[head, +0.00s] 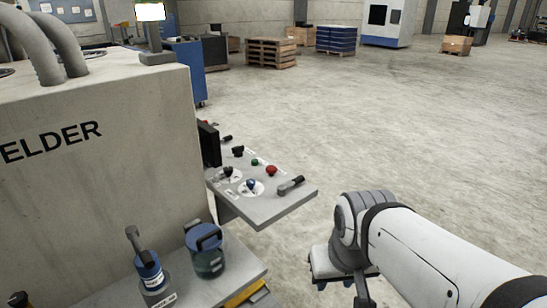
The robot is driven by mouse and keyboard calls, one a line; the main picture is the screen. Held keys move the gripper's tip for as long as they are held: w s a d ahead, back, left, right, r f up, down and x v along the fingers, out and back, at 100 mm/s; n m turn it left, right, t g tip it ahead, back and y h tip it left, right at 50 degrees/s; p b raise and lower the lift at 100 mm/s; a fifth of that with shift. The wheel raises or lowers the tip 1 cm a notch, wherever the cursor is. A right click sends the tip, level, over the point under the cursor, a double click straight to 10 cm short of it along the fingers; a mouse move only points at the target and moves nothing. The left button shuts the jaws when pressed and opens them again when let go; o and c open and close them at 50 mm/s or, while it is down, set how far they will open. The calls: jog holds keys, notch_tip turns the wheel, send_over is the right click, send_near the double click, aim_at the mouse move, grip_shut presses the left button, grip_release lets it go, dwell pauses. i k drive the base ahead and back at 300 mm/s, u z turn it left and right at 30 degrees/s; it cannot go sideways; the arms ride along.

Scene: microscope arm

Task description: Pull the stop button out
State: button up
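The red mushroom-shaped stop button (271,170) sits on the sloping grey control panel (270,208) at the right side of the welder. It is small in the view, and I cannot tell whether it is pressed in or out. My gripper (345,286) is at the bottom of the head view, to the right of and below the panel, apart from it. Its fingers are mostly hidden by my wrist and arm, so its opening does not show. Nothing is seen held in it.
Beside the stop button are a green button (254,162), a blue-topped knob (251,184), a black lever (290,185) and other black knobs. The large welder cabinet (95,160) stands left. A lower shelf holds a blue-topped jar (205,250). Open floor lies right.

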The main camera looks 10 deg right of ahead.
aim_at(271, 169)
jog(key=u, duration=0.15)
jog(key=i, duration=0.9)
jog(key=z, duration=0.05)
